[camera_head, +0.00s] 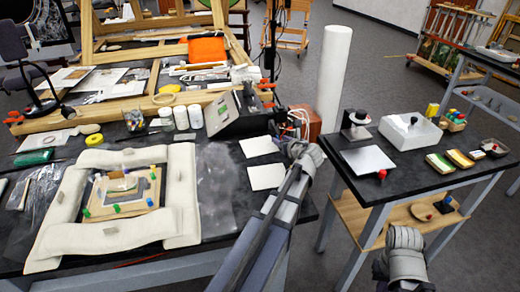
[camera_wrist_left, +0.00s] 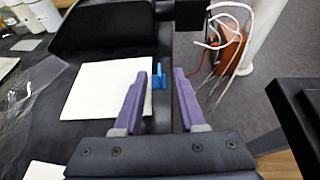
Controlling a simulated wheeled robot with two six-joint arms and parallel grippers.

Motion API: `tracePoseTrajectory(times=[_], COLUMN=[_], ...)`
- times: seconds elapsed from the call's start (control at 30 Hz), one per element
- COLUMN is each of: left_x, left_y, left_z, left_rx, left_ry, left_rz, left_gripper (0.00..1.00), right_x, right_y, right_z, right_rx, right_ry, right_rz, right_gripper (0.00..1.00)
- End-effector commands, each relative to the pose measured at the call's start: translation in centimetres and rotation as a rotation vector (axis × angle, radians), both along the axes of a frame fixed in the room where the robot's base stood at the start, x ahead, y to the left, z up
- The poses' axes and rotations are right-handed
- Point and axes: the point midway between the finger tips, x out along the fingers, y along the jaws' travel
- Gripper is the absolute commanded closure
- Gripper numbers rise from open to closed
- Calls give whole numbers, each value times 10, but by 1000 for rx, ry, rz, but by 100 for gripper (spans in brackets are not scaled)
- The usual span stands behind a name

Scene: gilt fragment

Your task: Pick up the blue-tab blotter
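The blue-tab blotter is a white square sheet (camera_wrist_left: 105,90) with a small upright blue tab (camera_wrist_left: 159,77) at its right edge. It lies flat on the dark table. In the head view it appears to be the farther of two white sheets (camera_head: 258,146); its tab cannot be made out there. My left gripper (camera_wrist_left: 167,72) is open, with its purple fingers apart. In the left wrist view the tab shows between the fingertips, close to the left finger, with a gap to the right finger. Whether the left finger touches it, I cannot tell. My right gripper's fingers are not visible.
A second white sheet (camera_head: 266,177) lies nearer on the table. A padded frame (camera_head: 60,215) surrounds a fragment at the left. White jars (camera_head: 181,118) and a grey case (camera_head: 222,112) stand behind. A reddish-brown box (camera_wrist_left: 228,50) with white cables is beyond. A side table (camera_head: 440,190) stands right.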

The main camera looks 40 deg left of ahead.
Motion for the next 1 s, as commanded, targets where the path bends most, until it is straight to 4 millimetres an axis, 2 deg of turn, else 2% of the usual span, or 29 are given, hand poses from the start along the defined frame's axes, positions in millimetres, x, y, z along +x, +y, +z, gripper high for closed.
tracePoseTrajectory(times=[0.1,0.3,0.67,1.0], left_x=[7,6,6,6], left_y=[9,9,9,9], left_z=[-6,-4,-4,-5], left_rx=[0,0,0,0], left_ry=[0,0,0,0], left_rz=[1,0,0,0], left_gripper=[60,60,100,100], right_x=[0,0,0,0], right_y=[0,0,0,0], right_z=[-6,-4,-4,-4], right_rx=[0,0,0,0], right_ry=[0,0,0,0], right_rz=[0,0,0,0], right_gripper=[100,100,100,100])
